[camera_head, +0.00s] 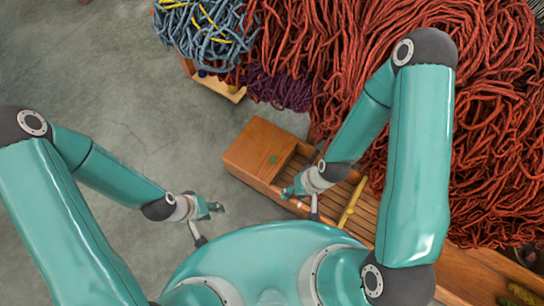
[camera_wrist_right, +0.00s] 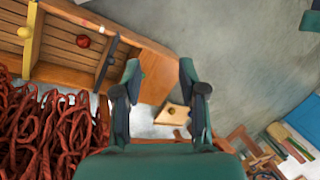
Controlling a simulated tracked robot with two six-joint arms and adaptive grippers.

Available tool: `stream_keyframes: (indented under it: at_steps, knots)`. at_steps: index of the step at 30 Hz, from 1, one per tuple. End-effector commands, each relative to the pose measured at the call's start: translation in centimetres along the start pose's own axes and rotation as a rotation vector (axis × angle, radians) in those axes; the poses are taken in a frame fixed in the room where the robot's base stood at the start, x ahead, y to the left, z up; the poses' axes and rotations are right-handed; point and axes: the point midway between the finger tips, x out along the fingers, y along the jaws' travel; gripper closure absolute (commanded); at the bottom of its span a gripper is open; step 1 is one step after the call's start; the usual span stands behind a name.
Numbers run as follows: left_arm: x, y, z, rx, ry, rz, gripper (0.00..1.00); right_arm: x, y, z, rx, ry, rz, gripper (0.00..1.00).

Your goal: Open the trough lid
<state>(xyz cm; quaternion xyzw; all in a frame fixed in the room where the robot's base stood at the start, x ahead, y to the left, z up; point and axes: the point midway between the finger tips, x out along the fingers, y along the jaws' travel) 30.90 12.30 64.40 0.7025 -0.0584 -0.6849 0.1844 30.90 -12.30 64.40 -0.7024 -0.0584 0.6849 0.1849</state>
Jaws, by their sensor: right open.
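The wooden trough (camera_head: 238,165) lies at the centre of the head view, running down to the right. A flat wooden panel (camera_head: 262,147) with a small green mark covers its left end; I cannot tell whether this is the lid. Slats show beyond it, and also in the right wrist view (camera_wrist_right: 75,45). My right gripper (camera_head: 301,203) is open and empty, above the trough; in the wrist view its fingers (camera_wrist_right: 163,88) stand apart near the plain panel. My left gripper (camera_head: 208,224) appears open and empty over the floor, left of the trough.
Red wool (camera_head: 490,110) is heaped right of and behind the trough. Blue-grey wool (camera_head: 205,35) and purple wool (camera_head: 280,88) lie at the back. A yellow bar (camera_head: 352,202) crosses the slats. Grey floor (camera_head: 110,90) is clear on the left.

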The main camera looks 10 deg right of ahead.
Motion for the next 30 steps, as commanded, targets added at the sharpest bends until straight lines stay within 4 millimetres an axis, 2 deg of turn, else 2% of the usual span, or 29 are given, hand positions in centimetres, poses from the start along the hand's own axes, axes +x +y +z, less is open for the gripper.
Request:
stream_keyframes:
  at_steps: [1, 3, 5, 8, 11, 18, 21, 27, 30]
  knots:
    - [0.0, 0.0, 0.0, 0.0, 0.0, 0.0, 0.6, 0.0, 0.0, 0.0, 0.0, 0.0, 0.0, 0.53]
    - [0.2, -0.1, 0.0, 0.0, 0.0, 0.0, 0.6, 0.2, 0.0, -0.1, -0.002, 0.001, 0.0, 0.42]
    - [0.6, -0.2, 0.0, 0.0, 0.0, 0.0, 0.6, 0.7, 0.1, -0.5, -0.008, 0.001, -0.002, 0.42]
    - [2.0, -0.8, 0.0, 0.0, 0.001, 0.0, 0.6, 2.5, 0.2, -1.6, -0.031, -0.002, -0.006, 0.42]
    - [4.4, -1.6, -0.1, 0.0, 0.001, 0.0, 0.6, 5.2, 0.7, -3.5, -0.074, -0.009, -0.011, 0.42]
    - [12.2, -4.4, -0.1, 0.0, 0.0, 0.0, 0.6, 13.8, 1.2, -10.8, -0.247, -0.041, 0.006, 0.42]
    - [15.5, -5.6, -0.1, 0.0, 0.0, 0.0, 0.6, 16.7, 1.4, -14.0, -0.323, -0.055, 0.035, 0.42]
    - [22.0, -8.0, -0.2, 0.0, 0.001, 0.0, 0.6, 21.1, 2.0, -20.4, -0.455, -0.075, 0.129, 0.42]
    - [25.0, -9.0, -0.2, 0.0, 0.001, 0.0, 0.6, 22.4, 2.3, -23.3, -0.504, -0.082, 0.188, 0.42]
